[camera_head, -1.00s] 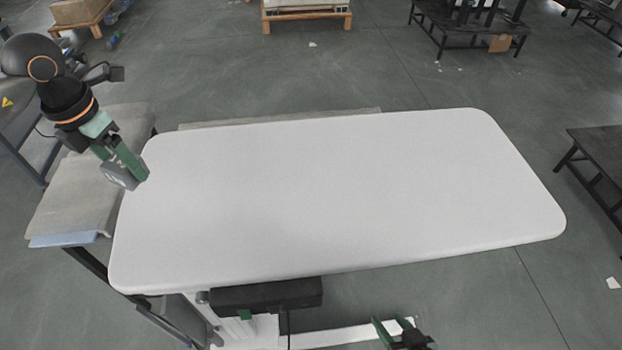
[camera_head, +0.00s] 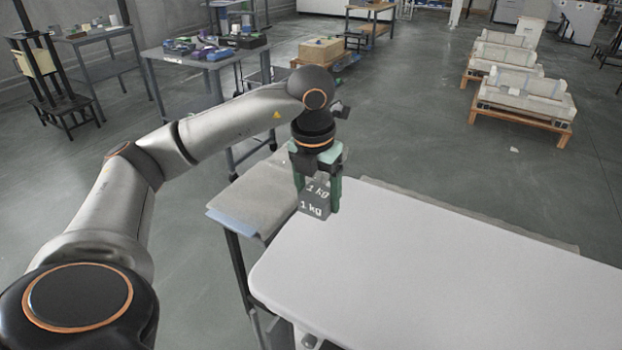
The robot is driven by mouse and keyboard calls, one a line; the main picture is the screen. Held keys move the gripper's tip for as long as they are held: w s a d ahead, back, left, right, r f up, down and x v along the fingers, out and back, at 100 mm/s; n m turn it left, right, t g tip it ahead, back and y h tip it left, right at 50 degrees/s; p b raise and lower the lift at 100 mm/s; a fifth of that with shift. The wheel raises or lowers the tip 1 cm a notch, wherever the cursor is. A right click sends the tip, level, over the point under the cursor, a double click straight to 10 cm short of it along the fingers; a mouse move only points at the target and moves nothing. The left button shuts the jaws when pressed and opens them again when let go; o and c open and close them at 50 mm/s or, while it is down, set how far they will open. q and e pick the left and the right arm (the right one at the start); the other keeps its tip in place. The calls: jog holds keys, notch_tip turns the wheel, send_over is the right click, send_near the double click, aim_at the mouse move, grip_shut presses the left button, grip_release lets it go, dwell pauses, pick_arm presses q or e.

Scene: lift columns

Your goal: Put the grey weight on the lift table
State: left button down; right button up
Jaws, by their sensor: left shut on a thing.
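My left gripper (camera_head: 317,205) is shut on the grey weight (camera_head: 315,196), a small block marked "1 kg" on two faces. A green finger is on each side of it. In the head view the weight is at the far left end of the white lift table (camera_head: 440,270), overlapping its edge. I cannot tell whether its underside touches the tabletop or is a little above it. The tabletop runs out of the picture at the right and the bottom. My right gripper is not in view.
A grey bench (camera_head: 255,193) stands against the table's left end. The visible tabletop is bare. Behind are a work table with boxes (camera_head: 205,55), a cardboard box (camera_head: 322,50) and pale loads on wooden pallets (camera_head: 525,95). Open floor lies between.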

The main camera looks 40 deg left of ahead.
pick_arm(q)
jog(key=d+f, duration=0.2)
jog(key=d, duration=0.2)
send_over(352, 272)
jog(key=f, duration=0.4)
jog(key=shift+s+a+f, duration=0.1)
jog(key=shift+a+f, duration=0.3)
jog(key=shift+d+f, duration=0.3)
jog(key=shift+f, duration=0.75)
jog(key=shift+d+f, duration=0.1)
jog(key=shift+f, duration=0.8)
jog(key=shift+f+b, duration=0.15)
jog(key=shift+b, duration=0.2)
grip_release()
jog(key=shift+s+f, duration=0.1)
notch_tip(352, 272, up, 12)
jog(key=s+p, duration=0.1)
jog(key=shift+s+d, duration=0.2)
